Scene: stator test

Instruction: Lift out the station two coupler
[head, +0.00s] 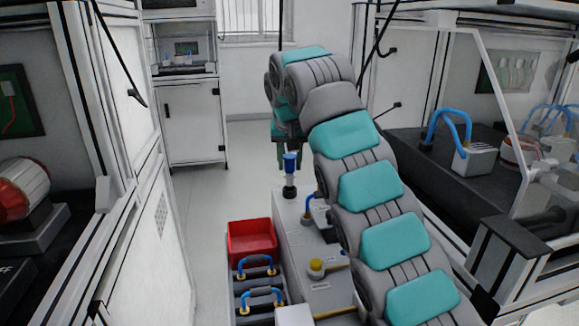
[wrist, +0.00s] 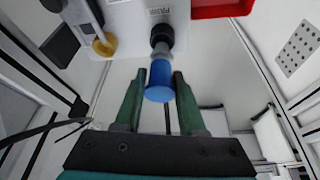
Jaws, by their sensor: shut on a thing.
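The coupler (head: 290,163) has a blue cap over a pale, narrower stem and stands upright above a black collar (head: 289,192) at the far end of the grey bench. My gripper (head: 284,160) comes down over it from the arm, partly hidden by the arm links. In the wrist view my gripper's green fingers (wrist: 159,75) lie on both sides of the blue coupler (wrist: 158,85) and are shut on it. The stem and the black collar (wrist: 162,36) line up beyond the cap. I cannot tell whether the stem is clear of the collar.
A red bin (head: 250,242) stands left of the bench, with blue-handled items (head: 262,300) in front of it. A yellow knob (head: 316,266) sits nearer on the bench. White machine frames stand on both sides; the floor (head: 205,205) behind is clear.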

